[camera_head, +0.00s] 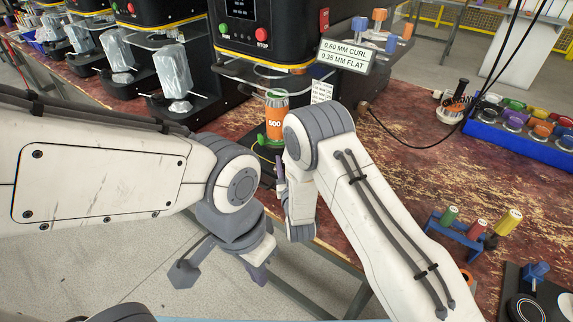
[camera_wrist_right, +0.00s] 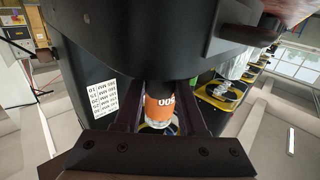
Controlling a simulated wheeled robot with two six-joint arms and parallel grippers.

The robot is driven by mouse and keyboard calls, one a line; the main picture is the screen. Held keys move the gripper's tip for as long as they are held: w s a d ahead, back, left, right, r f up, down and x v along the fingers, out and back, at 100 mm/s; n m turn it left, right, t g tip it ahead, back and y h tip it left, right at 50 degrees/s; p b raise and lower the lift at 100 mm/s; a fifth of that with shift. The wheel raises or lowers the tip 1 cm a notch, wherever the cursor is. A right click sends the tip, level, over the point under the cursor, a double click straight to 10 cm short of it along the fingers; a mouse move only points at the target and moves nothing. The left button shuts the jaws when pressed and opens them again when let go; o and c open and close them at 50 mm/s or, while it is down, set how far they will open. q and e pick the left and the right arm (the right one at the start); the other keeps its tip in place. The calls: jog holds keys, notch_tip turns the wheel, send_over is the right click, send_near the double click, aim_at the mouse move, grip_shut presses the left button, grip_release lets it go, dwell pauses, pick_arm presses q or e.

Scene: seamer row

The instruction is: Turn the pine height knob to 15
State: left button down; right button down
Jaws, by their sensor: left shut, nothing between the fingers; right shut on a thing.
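The black seamer (camera_head: 262,35) stands at top centre in the head view. An orange can marked 500 (camera_head: 275,118) stands at its front; it also shows upside down in the right wrist view (camera_wrist_right: 160,106). My right gripper (camera_head: 280,168) is at the machine's base, in front of and below the can, partly hidden by my wrist. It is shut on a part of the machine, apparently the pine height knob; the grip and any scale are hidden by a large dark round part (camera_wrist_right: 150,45). My left gripper (camera_head: 258,274) hangs shut and empty over the floor.
A white printed chart (camera_head: 322,92) is beside the can; it shows in the wrist view (camera_wrist_right: 103,99). A sign (camera_head: 345,55) hangs above. A blue rack (camera_head: 455,228) and a blue tray (camera_head: 490,130) stand right. More seamers (camera_head: 125,65) stand left.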

jog(key=shift+c, duration=2.4)
grip_release()
jog(key=s+d+b, duration=0.1)
jog(key=s, duration=0.9)
jog(key=shift+s+d, duration=0.25)
jog(key=shift+d, duration=0.05)
